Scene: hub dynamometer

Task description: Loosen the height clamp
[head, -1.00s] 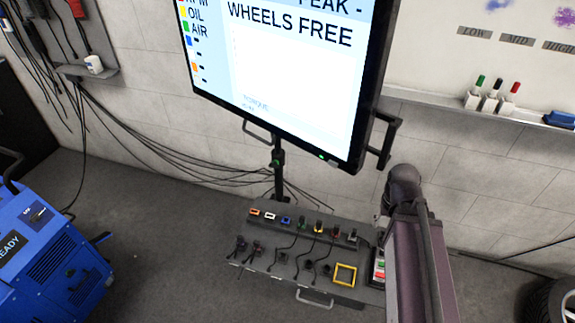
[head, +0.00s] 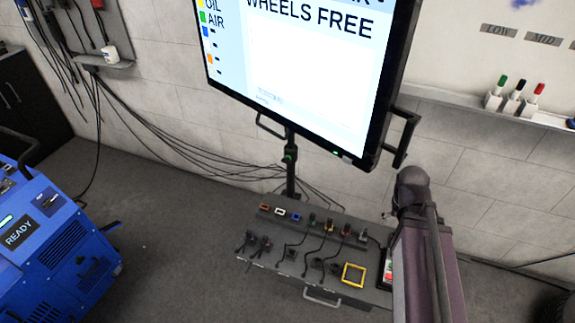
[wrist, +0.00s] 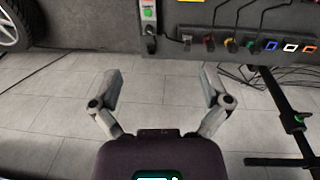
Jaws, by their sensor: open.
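The height clamp appears to be the dark collar with a green part (head: 289,157) on the black upright post below the large screen. It also shows at the right of the wrist view, where a green spot marks the clamp (wrist: 299,118) on the post. The gripper is not visible in the head view, where my arm stands right of the post.
The screen (head: 300,60) overhangs the post. A grey console (head: 272,262) with plugged cables and a yellow frame (head: 353,275) stands at the post's foot. A blue machine (head: 55,250) is at left. Cables run along the wall. Floor between machine and console is clear.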

